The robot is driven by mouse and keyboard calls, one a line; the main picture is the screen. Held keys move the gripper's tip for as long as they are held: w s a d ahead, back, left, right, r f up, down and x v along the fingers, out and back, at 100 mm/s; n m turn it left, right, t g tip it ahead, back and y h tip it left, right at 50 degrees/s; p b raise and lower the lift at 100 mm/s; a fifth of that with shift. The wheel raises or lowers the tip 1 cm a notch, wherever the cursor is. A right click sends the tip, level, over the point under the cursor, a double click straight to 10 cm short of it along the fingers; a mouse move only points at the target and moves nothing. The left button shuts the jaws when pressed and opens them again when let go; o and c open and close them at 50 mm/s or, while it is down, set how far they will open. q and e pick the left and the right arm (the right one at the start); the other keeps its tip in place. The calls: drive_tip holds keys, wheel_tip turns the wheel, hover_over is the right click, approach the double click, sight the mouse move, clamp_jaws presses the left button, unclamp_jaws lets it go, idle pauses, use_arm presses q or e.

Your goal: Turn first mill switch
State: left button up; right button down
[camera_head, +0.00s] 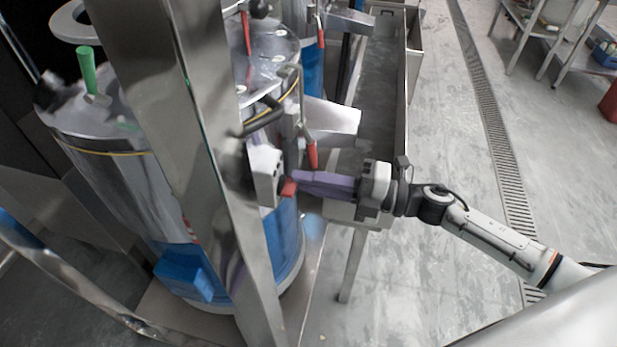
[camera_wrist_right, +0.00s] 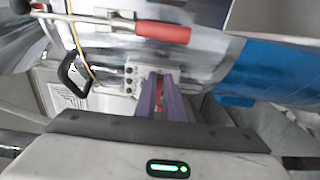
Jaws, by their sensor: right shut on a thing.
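The mill (camera_head: 271,65) is a steel drum with a blue lower band, standing behind a slanted steel post. Its switch box (camera_head: 264,168) is a small pale box on the drum's side with a red switch (camera_head: 288,188) on it. My right gripper (camera_head: 296,182) reaches in from the right, its purple fingers at the red switch. In the right wrist view the fingers (camera_wrist_right: 160,85) are close together on the red switch (camera_wrist_right: 159,88), in front of the box with dark buttons (camera_wrist_right: 131,78). The fingers hide most of the switch. My left gripper is not in view.
A red-handled lever (camera_head: 311,152) hangs just above my right fingers. A steel trough (camera_head: 378,85) stands behind my gripper. Another drum (camera_head: 105,125) with a green handle (camera_head: 87,68) is at left. Open floor lies at right.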

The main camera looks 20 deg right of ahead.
idle(0.4)
drive_tip(key=c, duration=1.8)
unclamp_jaws()
drive_tip(key=shift+c, duration=0.2)
drive_tip(key=shift+d, duration=0.1)
drive_tip(key=b+v, duration=0.1)
drive_tip(key=v, duration=0.9)
drive_tip(key=shift+s, duration=0.15)
